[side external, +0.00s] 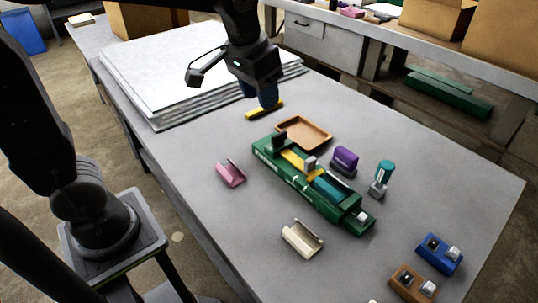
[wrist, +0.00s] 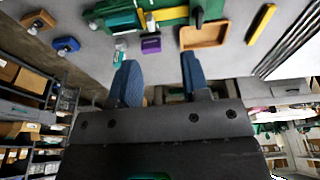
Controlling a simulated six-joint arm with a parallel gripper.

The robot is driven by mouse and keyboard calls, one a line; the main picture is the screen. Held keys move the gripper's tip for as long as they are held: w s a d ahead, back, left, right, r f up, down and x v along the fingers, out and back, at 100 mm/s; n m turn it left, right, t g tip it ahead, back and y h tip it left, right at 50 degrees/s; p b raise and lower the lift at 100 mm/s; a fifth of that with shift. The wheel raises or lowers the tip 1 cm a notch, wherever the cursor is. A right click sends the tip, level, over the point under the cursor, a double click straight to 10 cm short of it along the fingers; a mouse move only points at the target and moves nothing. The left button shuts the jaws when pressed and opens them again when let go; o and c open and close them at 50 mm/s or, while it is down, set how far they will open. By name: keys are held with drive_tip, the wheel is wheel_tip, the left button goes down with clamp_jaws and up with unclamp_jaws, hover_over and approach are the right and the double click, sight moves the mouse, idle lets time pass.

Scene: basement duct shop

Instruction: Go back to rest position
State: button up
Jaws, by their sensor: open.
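My gripper (side external: 266,97) hangs above the far part of the grey table, near the yellow bar (side external: 264,110). In the wrist view its two blue fingers (wrist: 160,82) stand wide apart with nothing between them. A green fixture (side external: 312,184) with yellow and teal pieces lies mid-table, in front of my gripper. A brown tray (side external: 304,133) sits just behind it. A purple piece (side external: 344,161) and a teal-topped piece (side external: 382,178) stand to its right. A pink channel piece (side external: 231,173) lies to its left, and a cream channel piece (side external: 302,239) lies nearer the camera.
A stack of pale sheets (side external: 165,65) covers the table's far left. A blue block (side external: 439,253) and a brown block (side external: 412,283) sit at the near right. A bench (side external: 340,43) with cardboard boxes stands behind the table. The table's right side is mostly bare.

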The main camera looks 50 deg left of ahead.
drive_tip(key=s+a+f+t, duration=0.2)
drive_tip(key=s+a+t, duration=0.1)
drive_tip(key=s, duration=1.1)
drive_tip(key=shift+d, duration=0.1)
idle(1.7)
